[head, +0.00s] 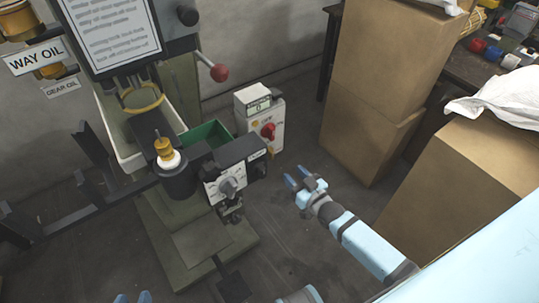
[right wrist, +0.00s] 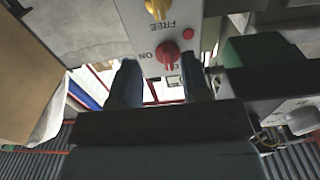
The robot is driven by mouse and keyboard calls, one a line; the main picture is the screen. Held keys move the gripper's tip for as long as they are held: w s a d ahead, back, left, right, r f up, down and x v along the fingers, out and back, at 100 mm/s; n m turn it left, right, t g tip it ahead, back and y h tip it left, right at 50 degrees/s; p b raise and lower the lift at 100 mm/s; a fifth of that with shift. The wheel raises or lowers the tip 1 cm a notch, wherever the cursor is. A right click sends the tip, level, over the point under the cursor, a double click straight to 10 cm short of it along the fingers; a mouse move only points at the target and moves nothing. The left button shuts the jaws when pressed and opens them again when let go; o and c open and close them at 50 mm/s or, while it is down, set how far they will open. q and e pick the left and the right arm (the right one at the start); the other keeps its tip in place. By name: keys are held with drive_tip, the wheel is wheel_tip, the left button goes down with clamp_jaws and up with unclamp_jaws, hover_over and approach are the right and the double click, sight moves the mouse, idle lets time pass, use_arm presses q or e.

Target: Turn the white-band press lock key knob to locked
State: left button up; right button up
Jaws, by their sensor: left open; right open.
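A white control box (head: 277,131) stands on the floor beside the press, with a red knob (head: 267,130) on its front. In the right wrist view its panel appears upside down, with a yellow knob (right wrist: 158,8) by the word FREE and a red knob (right wrist: 168,52) by ON. The yellow knob is partly cut off by the top edge. My right gripper (head: 299,180) is open and empty, in front of the box and apart from it; its fingers (right wrist: 160,80) point toward the panel. My left gripper (head: 132,298) is open at the bottom edge, mostly out of view.
The press carries a grey dial box (head: 224,180), a cylinder with a white ring (head: 168,160) and a lever with a red ball (head: 219,73). A green bin (head: 205,135) is behind the dial box. Cardboard boxes (head: 370,95) stand at the right. Floor in front of the control box is clear.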

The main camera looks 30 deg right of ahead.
sight(273, 153)
drive_tip(key=w, duration=0.3)
drive_tip(key=w+a+b, duration=0.1)
drive_tip(key=w, duration=0.3)
drive_tip(key=w+b, duration=0.1)
drive_tip(key=w, duration=0.3)
drive_tip(key=shift+w+a, duration=0.1)
drive_tip(key=shift+a, duration=0.2)
clamp_jaws()
